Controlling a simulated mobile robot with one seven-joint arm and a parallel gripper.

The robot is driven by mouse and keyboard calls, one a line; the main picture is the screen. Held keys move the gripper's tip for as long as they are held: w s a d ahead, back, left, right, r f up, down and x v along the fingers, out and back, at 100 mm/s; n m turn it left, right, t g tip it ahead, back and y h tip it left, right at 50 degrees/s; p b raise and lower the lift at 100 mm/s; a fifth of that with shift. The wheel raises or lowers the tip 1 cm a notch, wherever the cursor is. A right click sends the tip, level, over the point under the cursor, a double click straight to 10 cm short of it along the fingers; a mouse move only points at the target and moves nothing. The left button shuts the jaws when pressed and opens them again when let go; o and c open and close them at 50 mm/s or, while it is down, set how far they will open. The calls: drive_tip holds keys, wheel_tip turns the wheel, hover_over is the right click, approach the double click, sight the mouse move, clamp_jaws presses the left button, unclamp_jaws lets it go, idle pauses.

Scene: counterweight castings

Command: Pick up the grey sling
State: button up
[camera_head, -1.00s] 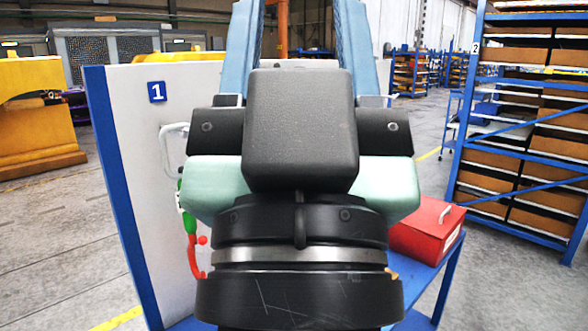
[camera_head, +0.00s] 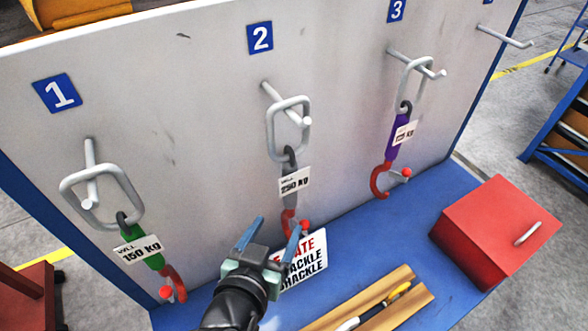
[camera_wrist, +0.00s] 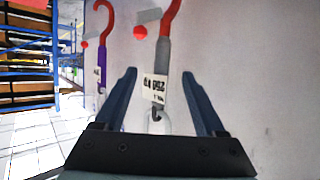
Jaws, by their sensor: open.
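The grey sling (camera_head: 290,187) hangs from the peg under number 2 by a light metal ring (camera_head: 285,125). It has a white 250 KG label and a red hook at its lower end, partly behind my gripper. My gripper (camera_head: 280,224) is open, its two blue fingers pointing up toward the board, just below the label. In the wrist view, which looks upside down, the grey sling (camera_wrist: 162,55) lies between the fingers (camera_wrist: 159,75) in the picture. Nothing shows as held, and I cannot tell the remaining depth.
A green sling (camera_head: 142,250) hangs at number 1, a purple sling (camera_head: 400,140) at number 3. The far-right peg (camera_head: 505,37) is empty. A sign (camera_head: 300,262), a wooden tray (camera_head: 375,305) and a red box (camera_head: 495,230) are on the blue bench (camera_head: 350,240).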

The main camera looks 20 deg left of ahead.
sight(288, 199)
drive_tip(key=p+x, duration=0.1)
drive_tip(key=x, duration=0.6)
drive_tip(key=shift+r+p, duration=0.1)
drive_tip(key=shift+p, duration=0.3)
drive_tip(key=shift+w+a+p, duration=0.1)
drive_tip(key=shift+w+p, duration=0.3)
drive_tip(key=shift+w, duration=0.05)
drive_tip(key=p+x, duration=0.1)
drive_tip(key=x, duration=0.2)
drive_tip(key=shift+a+r, duration=0.1)
drive_tip(key=shift+a, duration=0.1)
drive_tip(key=shift+w+f+p, duration=0.3)
drive_tip(key=shift+w+f, duration=0.05)
drive_tip(key=shift+w, duration=0.3)
clamp_jaws()
drive_tip(key=shift+w+r, duration=0.1)
drive_tip(key=shift+r, duration=0.15)
